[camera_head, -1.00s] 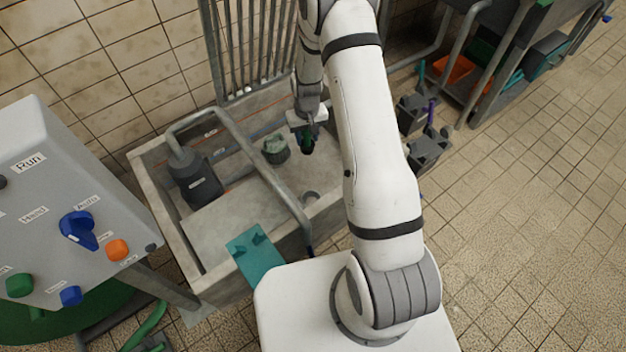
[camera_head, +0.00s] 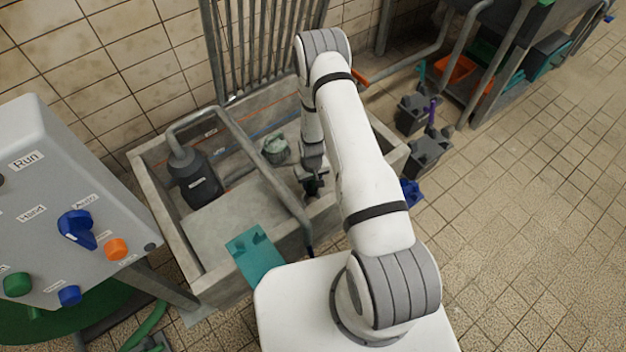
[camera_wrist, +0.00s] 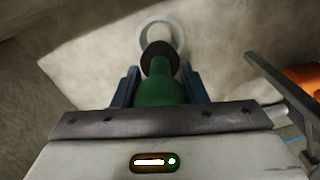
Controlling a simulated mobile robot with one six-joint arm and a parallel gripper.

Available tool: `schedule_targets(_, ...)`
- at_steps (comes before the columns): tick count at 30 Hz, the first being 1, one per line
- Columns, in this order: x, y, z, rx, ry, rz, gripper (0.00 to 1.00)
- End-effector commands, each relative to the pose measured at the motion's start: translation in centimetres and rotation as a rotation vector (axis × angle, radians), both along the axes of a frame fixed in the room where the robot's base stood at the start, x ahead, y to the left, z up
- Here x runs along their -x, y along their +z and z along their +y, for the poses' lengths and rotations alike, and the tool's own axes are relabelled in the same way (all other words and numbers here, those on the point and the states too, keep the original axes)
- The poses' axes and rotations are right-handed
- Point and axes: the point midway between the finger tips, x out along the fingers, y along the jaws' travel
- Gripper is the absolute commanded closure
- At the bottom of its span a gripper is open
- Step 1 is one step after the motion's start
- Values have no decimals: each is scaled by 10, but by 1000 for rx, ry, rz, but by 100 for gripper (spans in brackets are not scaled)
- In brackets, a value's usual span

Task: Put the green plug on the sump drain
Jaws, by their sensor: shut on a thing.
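The green plug (camera_wrist: 162,92) is held between the two blue fingers of my gripper (camera_wrist: 159,84) in the wrist view. Its dark round end points away from my gripper, toward the sump drain. The sump drain (camera_wrist: 178,32), a pale ring in the grey floor, shows just beyond that end, which overlaps it in the picture. I cannot tell whether plug and drain touch. In the head view my gripper (camera_head: 312,186) is low inside the sump, near its front right part, and hides the drain. Only a dark bit of what it holds shows there.
The concrete sump (camera_head: 168,228) has a grey pipe (camera_head: 262,166) crossing it left of my gripper. A dark pump (camera_head: 196,182) and a grey-green lump (camera_head: 275,149) stand inside. A teal plate (camera_head: 254,254) lies over the front rim. An orange object (camera_wrist: 303,77) shows in the wrist view.

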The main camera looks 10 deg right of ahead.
Motion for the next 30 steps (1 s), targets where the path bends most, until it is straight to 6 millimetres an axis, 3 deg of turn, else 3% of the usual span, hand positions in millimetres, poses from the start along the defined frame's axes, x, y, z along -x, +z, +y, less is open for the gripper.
schedule_targets(21,0,-71,-1,0,-2,-1,85)
schedule_targets(30,0,-78,-1,0,-2,-1,85)
